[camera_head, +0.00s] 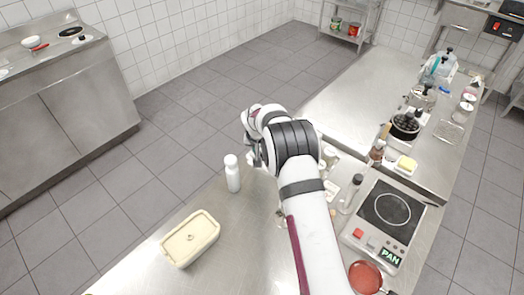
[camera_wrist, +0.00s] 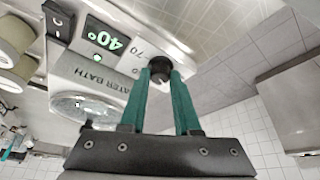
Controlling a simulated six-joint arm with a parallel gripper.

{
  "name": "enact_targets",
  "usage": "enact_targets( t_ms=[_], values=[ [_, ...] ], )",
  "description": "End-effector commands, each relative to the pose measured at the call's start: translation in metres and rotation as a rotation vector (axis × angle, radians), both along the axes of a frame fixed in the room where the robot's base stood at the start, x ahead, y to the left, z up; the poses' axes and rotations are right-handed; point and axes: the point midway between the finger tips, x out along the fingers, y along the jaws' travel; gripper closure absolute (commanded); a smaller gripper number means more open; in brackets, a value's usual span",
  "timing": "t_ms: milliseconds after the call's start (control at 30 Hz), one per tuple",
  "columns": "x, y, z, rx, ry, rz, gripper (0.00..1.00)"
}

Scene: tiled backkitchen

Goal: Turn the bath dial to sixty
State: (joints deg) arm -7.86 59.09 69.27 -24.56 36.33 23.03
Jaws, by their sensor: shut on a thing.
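In the wrist view, the black dial (camera_wrist: 160,65) sits on the front of the water bath (camera_wrist: 85,70). The bath's dark display (camera_wrist: 105,40) reads 40° in green, and a printed 70 shows beside the dial. My gripper (camera_wrist: 161,79) has its two green fingers on either side of the dial, shut on it. In the head view, my arm covers the gripper and the dial, and I cannot make out the bath there.
In the head view, a white bottle (camera_head: 232,174) and a cream lidded container (camera_head: 190,238) stand left of my arm. A hob (camera_head: 368,235) marked PAN and a red pan (camera_head: 365,277) are to the right. The counter between bottle and container is clear.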

Motion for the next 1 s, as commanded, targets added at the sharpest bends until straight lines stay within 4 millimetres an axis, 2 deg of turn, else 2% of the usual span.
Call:
enact_targets(
  t_ms=[433,1000],
  values=[
    [0.0003,0.0024,-0.0004,0.002,0.001,-0.235,1.00],
    [0.0002,0.0023,-0.0005,0.001,0.002,-0.278,1.00]
  ],
)
